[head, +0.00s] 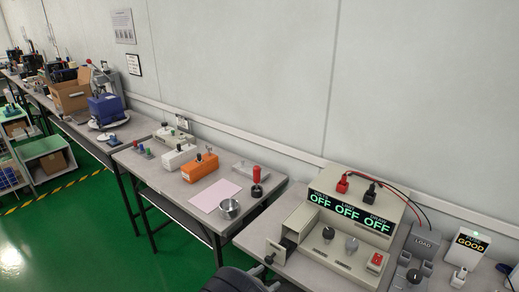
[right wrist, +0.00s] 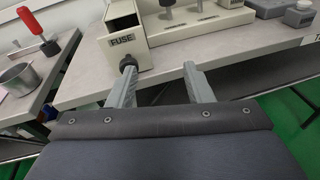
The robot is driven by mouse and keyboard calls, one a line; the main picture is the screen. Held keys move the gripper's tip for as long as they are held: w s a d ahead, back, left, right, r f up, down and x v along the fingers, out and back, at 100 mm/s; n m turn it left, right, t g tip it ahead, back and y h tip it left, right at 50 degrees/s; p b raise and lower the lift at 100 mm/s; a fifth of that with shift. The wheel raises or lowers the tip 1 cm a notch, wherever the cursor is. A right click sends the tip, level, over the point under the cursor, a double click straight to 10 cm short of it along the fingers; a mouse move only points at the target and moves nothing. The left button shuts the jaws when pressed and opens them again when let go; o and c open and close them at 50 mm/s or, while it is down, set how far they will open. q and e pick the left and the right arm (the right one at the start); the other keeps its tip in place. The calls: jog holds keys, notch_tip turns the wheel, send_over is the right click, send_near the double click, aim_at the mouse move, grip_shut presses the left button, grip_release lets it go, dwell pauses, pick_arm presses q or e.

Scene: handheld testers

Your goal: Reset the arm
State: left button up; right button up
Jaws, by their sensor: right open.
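My right gripper (right wrist: 160,76) is open and empty at the front edge of the bench. Its dark body (head: 238,280) shows at the bottom of the head view. In the right wrist view the black knob of the fuse drawer (right wrist: 122,42) is by the tip of the left finger; I cannot tell whether they touch. The drawer, labelled FUSE, juts from the left of the beige tester (head: 335,262), which has three displays reading OFF. My left gripper is not in view.
Right of the tester are a grey LOAD box (head: 421,246) and a box reading GOOD (head: 470,245). On the left bench are a red-handled tool (head: 257,180), a metal cup (head: 229,209), a pink sheet (head: 213,196) and an orange box (head: 199,168).

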jog(key=s+d+r+m+g+y+p, duration=0.1)
jog(key=s+d+r+m+g+y, duration=0.1)
jog(key=s+d+r+m+g, duration=0.3)
jog(key=d+m+g+y, duration=0.2)
jog(key=d+m, duration=0.1)
jog(key=d, duration=0.3)
jog(key=s+d+r+m+g+y+p, duration=0.1)
jog(key=s+d+r+m+g, duration=0.25)
jog(key=d, duration=0.25)
jog(key=s+d+r+m+t+y+p, duration=0.1)
jog(key=s+r+m+t+y, duration=0.1)
jog(key=s+r+m+y, duration=0.2)
jog(key=s+d+r+m+t+y+p, duration=0.2)
jog(key=s+r+m+y, duration=0.3)
jog(key=s+m, duration=0.5)
jog(key=shift+r+m+t+y, duration=0.25)
jog(key=shift+m+t+y, duration=0.3)
jog(key=shift+m+y, duration=0.3)
jog(key=shift+d, duration=0.15)
